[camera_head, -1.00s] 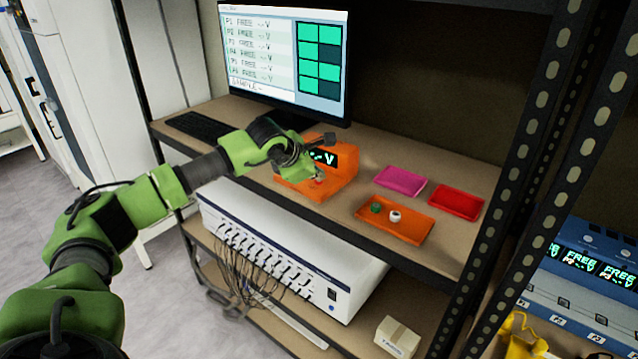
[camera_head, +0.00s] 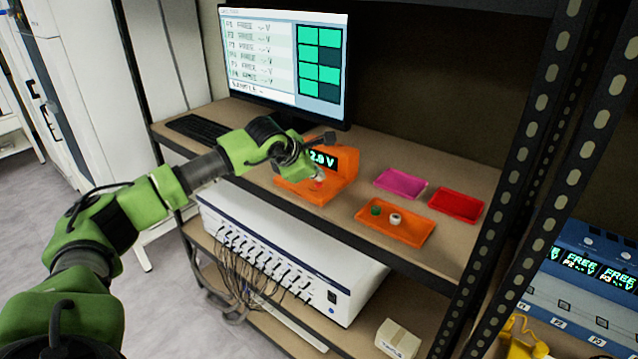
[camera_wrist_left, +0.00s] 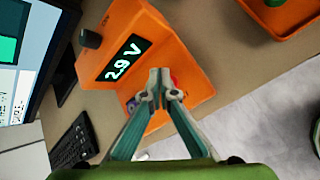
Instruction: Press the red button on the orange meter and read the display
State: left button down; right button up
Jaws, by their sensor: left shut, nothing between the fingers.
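The orange meter (camera_head: 347,172) stands on the shelf below the monitor. Its dark display (camera_head: 322,159) shows glowing digits that look like 2.9 V, partly covered by my arm in the head view. The same display (camera_wrist_left: 122,58) shows whole but turned around in the left wrist view. The red button (camera_head: 317,186) is on the meter's low front part, mostly hidden by my fingers. My left gripper (camera_head: 319,177) is shut and empty, its tips at the button. In the left wrist view the tips (camera_wrist_left: 166,84) cover most of the button. My right gripper is not in view.
An orange tray (camera_head: 415,236) with a green and a white small item lies right of the meter. A pink tray (camera_head: 400,183) and a red tray (camera_head: 456,204) are behind it. The monitor (camera_head: 285,60), keyboard (camera_head: 200,127) and dark shelf post (camera_head: 520,170) surround the area.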

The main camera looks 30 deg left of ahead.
aim_at(318, 185)
pick_arm(q)
jog(key=shift+r, duration=0.1)
jog(key=shift+r+p, duration=1.5)
jog(key=shift+r, duration=1.5)
